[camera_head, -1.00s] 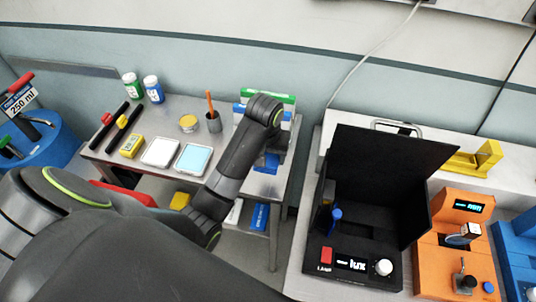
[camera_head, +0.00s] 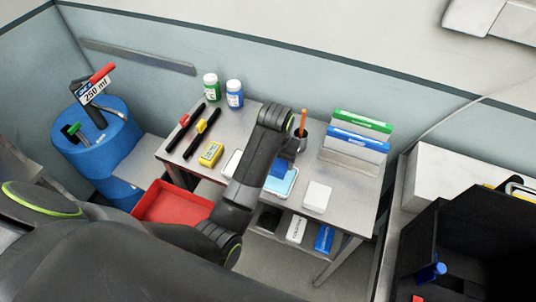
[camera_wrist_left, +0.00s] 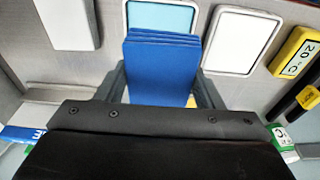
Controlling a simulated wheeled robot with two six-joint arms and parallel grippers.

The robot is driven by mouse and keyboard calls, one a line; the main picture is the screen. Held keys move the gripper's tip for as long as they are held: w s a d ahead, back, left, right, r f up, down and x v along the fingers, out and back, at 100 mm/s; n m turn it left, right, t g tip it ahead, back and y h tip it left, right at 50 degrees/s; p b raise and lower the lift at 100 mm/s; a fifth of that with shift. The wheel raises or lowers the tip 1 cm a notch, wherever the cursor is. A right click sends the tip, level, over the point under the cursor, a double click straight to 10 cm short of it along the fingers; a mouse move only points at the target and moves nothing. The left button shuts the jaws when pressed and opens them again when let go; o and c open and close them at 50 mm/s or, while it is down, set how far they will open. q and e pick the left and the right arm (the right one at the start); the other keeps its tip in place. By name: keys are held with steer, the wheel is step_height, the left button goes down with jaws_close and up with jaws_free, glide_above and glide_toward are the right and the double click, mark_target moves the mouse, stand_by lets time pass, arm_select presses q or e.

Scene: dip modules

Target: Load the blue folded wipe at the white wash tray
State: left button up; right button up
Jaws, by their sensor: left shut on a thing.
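My left gripper (camera_head: 282,160) is shut on the blue folded wipe (camera_wrist_left: 160,65) and holds it above the table. The wipe, a stack of blue layers, also shows in the head view (camera_head: 277,181). In the head view it is over the light-blue-faced tray (camera_head: 288,190); in the wrist view that tray (camera_wrist_left: 160,16) lies just beyond the wipe. The white tray (camera_wrist_left: 240,42) lies beside it, to the right in the wrist view. My right gripper is not in view.
A white block (camera_head: 317,197) lies right of the trays. A red bin (camera_head: 172,203) is below the table's front edge.

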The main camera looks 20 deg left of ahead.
mark_target(279, 169)
arm_select(q)
steer(key=shift+s+d+f, duration=0.1)
steer(key=shift+d+f, duration=0.1)
steer(key=shift+f, duration=0.3)
steer(key=shift+s+d+f, duration=0.1)
steer(key=shift+d+f, duration=0.05)
steer(key=shift+f, duration=0.35)
step_height(279, 169, down, 2)
steer(key=shift+w+a+f, duration=0.1)
steer(key=shift+a+f, duration=0.05)
steer(key=shift+f, duration=0.8)
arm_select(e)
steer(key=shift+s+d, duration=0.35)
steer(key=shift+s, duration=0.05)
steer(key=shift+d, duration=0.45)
arm_select(q)
steer(key=shift+f, duration=0.45)
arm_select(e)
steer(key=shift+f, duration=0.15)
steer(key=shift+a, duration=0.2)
arm_select(q)
steer(key=shift+f, duration=0.15)
